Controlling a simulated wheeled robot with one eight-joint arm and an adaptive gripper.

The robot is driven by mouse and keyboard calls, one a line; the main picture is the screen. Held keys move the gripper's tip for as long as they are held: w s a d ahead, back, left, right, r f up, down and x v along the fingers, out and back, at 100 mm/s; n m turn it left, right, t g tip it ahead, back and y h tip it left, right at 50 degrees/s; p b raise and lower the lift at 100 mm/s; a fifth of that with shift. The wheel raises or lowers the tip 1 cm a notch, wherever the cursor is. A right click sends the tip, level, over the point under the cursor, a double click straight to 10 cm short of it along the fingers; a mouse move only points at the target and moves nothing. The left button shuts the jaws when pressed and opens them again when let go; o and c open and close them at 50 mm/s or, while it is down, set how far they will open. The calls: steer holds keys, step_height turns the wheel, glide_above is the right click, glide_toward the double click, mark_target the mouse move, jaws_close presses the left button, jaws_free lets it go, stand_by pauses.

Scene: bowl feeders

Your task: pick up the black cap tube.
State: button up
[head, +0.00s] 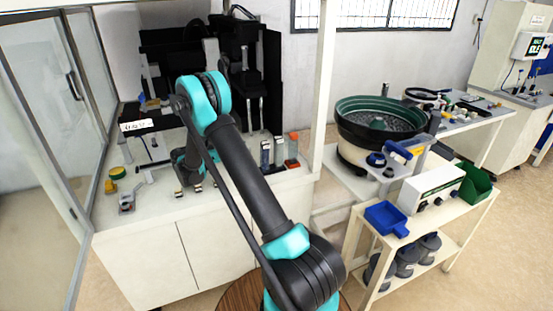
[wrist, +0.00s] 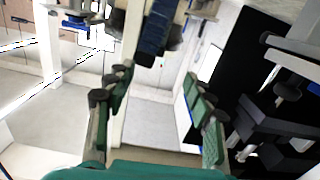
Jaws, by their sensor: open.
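In the head view, a few small upright tube-like items stand on the white counter right of my arm. I cannot tell surely which is the black cap tube. My gripper (head: 188,191) is low over the counter, left of these items, with its fingers apart. In the wrist view, my gripper (wrist: 157,105) is open, with green-padded fingers and nothing between the pads. A dark blue-black object (wrist: 155,40) shows beyond the fingers, near the top; its identity is unclear.
The white counter (head: 150,215) has a yellow-green round item (head: 117,173) and a small grey device (head: 127,203) at left. A black machine (head: 165,55) stands behind. A glass panel is at far left. A green bowl feeder (head: 375,125) stands at right, beyond a white post (head: 324,90).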

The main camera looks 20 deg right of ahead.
mark_target(275, 142)
steer(key=shift+m, duration=0.3)
steer(key=d, duration=1.1)
steer(key=shift+w+d+f, duration=0.1)
steer(key=shift+w+f, duration=0.05)
steer(key=shift+w, duration=0.1)
steer(key=shift+s+d, duration=0.2)
steer(key=shift+d, duration=2.5)
jaws_close()
